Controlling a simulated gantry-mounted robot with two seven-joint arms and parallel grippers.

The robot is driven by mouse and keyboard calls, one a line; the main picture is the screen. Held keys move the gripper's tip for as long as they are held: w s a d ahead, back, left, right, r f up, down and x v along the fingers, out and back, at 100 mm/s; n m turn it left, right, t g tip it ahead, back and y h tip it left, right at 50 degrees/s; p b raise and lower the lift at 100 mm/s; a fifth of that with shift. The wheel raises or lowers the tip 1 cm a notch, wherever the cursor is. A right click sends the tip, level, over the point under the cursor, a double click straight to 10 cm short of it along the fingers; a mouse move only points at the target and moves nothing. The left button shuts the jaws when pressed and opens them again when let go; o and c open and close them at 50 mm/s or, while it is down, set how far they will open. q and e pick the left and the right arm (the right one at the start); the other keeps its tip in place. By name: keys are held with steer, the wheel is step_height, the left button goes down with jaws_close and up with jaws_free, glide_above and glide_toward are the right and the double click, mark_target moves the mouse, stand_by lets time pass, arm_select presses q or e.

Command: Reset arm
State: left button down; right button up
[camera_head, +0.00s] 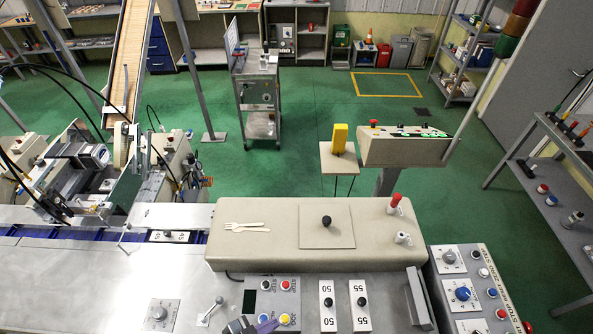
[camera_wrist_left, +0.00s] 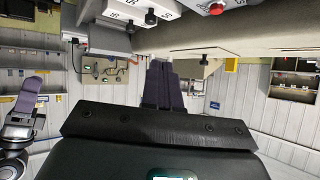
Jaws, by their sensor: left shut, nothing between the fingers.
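My left gripper shows at the bottom edge of the head view (camera_head: 266,326) as a small purple-grey part, low in front of the button panel (camera_head: 272,302). In the left wrist view its dark fingers (camera_wrist_left: 163,68) are together with nothing between them. They point toward the underside of the beige console, which appears upside down there. At the left of the wrist view is a purple-grey finger with a round metal joint, which looks like my right gripper (camera_wrist_left: 30,95). Its opening cannot be made out. The right gripper does not clearly show in the head view.
The beige console (camera_head: 280,262) carries a wooden fork (camera_head: 244,227), a plate with a black knob (camera_head: 326,221) and a red-topped lever (camera_head: 395,203). Two slider plates (camera_head: 327,305) and a knob box (camera_head: 470,290) stand close on the right. The metal table (camera_head: 80,285) at left is mostly clear.

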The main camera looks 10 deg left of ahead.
arm_select(q)
steer(key=a+r+n+y, duration=0.5)
steer(key=a+r, duration=0.1)
steer(key=s+a+n+g+y, duration=0.2)
steer(key=s+a+g, duration=0.2)
steer(key=s+g, duration=0.1)
steer(key=shift+s+a+f, duration=0.15)
steer(key=shift+s+f, duration=0.1)
steer(key=shift+s, duration=0.55)
stand_by(0.4)
steer(key=c, duration=1.8)
jaws_free()
steer(key=shift+c, duration=0.2)
